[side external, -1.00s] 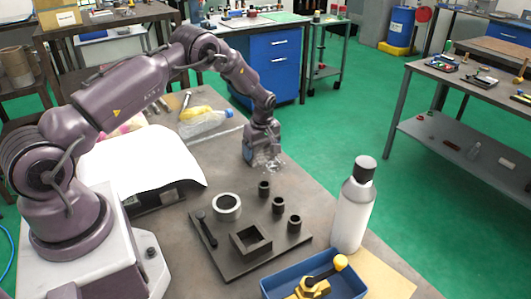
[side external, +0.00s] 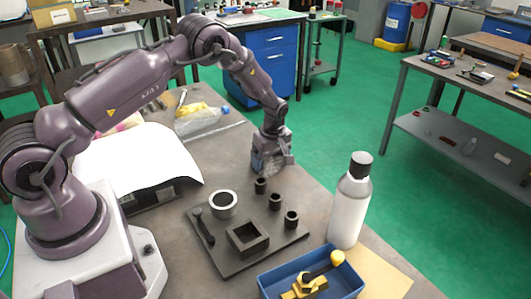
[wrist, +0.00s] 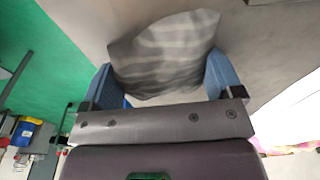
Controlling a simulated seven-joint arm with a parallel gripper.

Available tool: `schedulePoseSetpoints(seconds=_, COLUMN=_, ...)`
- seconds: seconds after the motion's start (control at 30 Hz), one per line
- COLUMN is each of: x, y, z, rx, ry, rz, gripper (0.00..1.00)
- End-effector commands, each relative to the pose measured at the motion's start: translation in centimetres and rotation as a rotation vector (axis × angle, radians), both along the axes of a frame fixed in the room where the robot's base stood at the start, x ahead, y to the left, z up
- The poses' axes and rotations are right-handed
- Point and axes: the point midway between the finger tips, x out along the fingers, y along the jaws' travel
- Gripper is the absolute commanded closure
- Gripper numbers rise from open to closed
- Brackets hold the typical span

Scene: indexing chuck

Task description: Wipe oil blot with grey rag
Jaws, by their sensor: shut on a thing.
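My gripper (side external: 271,163) is low over the workbench (side external: 225,160), beyond the dark fixture plate, near the bench's far right edge. In the wrist view its blue fingers (wrist: 162,78) are shut on the grey rag (wrist: 165,50), which is crumpled, with lighter and darker bands. In the side view the rag (side external: 270,169) shows only as a small grey patch under the fingers, at the bench top; contact is hard to make out. I cannot pick out the oil blot; the rag and gripper may hide it.
A dark plate (side external: 228,268) with a ring, square block and small cylinders lies just nearer. A tall black-capped bottle (side external: 347,215) and a blue tray (side external: 262,284) stand at front right.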

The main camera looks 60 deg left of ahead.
Motion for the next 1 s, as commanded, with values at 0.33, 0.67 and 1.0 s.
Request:
schedulePoseSetpoints(seconds=0.33, x=0.0, y=-2.7, z=0.3, rx=-0.001, ry=0.001, rz=0.000, gripper=0.36)
schedulePoseSetpoints(seconds=0.67, x=0.0, y=-2.6, z=4.4, rx=-0.001, ry=-0.001, rz=-0.001, gripper=0.36)
schedulePoseSetpoints(seconds=1.0, x=0.0, y=-2.6, z=7.5, rx=0.000, ry=-0.002, rz=0.000, gripper=0.36)
